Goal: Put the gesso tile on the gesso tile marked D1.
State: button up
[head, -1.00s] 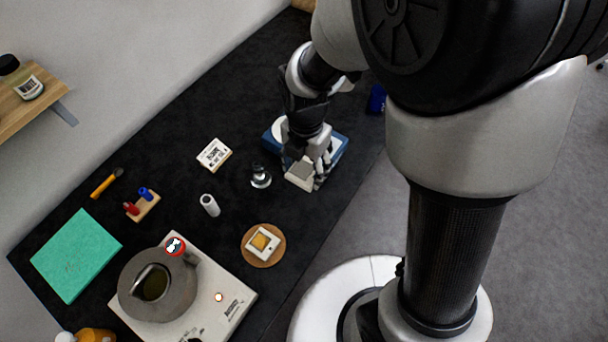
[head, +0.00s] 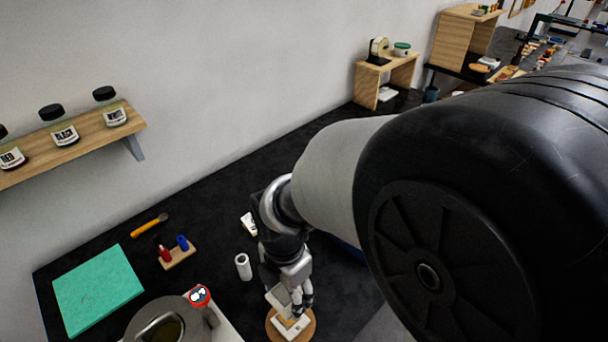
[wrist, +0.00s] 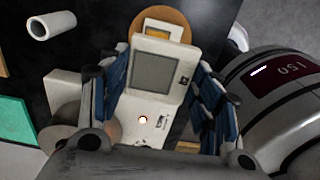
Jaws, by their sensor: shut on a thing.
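My gripper (head: 289,299) is shut on the gesso tile (head: 279,297), a pale tile with a grey square on its face. In the wrist view the held tile (wrist: 153,72) sits between the blue finger pads of my gripper (wrist: 160,78). A small dark mark shows near its right corner. The gesso tile with a gold square (wrist: 163,30), on a round wooden disc (wrist: 181,20), shows partly behind the held tile. In the head view this tile (head: 291,328) lies on the disc (head: 309,332) just below my gripper. I cannot read a D1 mark.
A white roll (head: 243,266) stands left of my gripper. A green slab (head: 97,288) and a small rack (head: 178,256) lie farther left.

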notch_tip(320, 180, down, 11)
jog(key=b, duration=0.3)
jog(key=shift+f, duration=0.1)
jog(key=shift+f+b, duration=0.15)
jog(key=shift+b, duration=0.15)
jog(key=o, duration=1.2)
jog(key=shift+c, duration=0.2)
